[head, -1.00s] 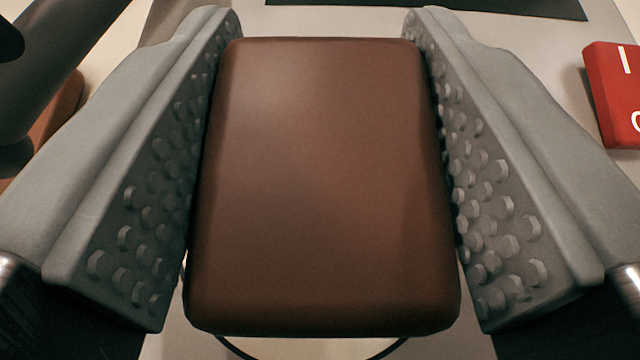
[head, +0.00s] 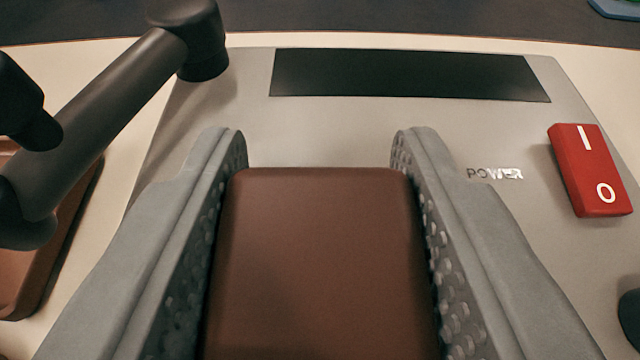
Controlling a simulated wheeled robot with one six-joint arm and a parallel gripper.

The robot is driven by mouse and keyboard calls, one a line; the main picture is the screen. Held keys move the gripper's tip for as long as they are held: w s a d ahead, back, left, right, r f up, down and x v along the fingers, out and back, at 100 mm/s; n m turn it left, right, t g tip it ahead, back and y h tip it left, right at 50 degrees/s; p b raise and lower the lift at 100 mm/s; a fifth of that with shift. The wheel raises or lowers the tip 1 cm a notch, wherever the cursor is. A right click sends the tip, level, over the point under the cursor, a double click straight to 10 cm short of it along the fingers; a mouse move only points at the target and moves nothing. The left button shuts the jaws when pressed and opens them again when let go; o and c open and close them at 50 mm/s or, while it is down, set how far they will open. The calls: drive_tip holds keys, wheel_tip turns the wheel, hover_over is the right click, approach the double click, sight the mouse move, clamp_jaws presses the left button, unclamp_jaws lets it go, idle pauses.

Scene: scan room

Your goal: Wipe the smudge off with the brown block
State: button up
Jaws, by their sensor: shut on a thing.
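The brown block (head: 320,265) is a rounded brown slab in the lower middle of the head view. My gripper (head: 320,150) is shut on it, with a grey studded finger along each side. Below it lies a grey panel (head: 360,135) with a black strip (head: 405,75) at its far end. I cannot see a smudge on the bare parts of the panel. The block and fingers hide the panel's near middle. I cannot tell whether the block touches the panel.
A red switch (head: 590,170) marked I and O stands at the right, beside the word POWER (head: 495,173). A dark bar (head: 110,120) rises at the left, by a brown tray-like thing (head: 20,290). A black knob-like thing (head: 630,318) is at the right edge.

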drive_tip(key=shift+s+r, duration=0.15)
drive_tip(key=shift+s, duration=1.45)
drive_tip(key=shift+a, duration=0.3)
drive_tip(key=shift+r+x, duration=0.15)
drive_tip(key=shift+x, duration=0.85)
drive_tip(key=shift+r+x, duration=0.2)
drive_tip(key=shift+x, duration=0.8)
drive_tip(key=shift+w, duration=0.15)
drive_tip(key=shift+w+r, duration=0.1)
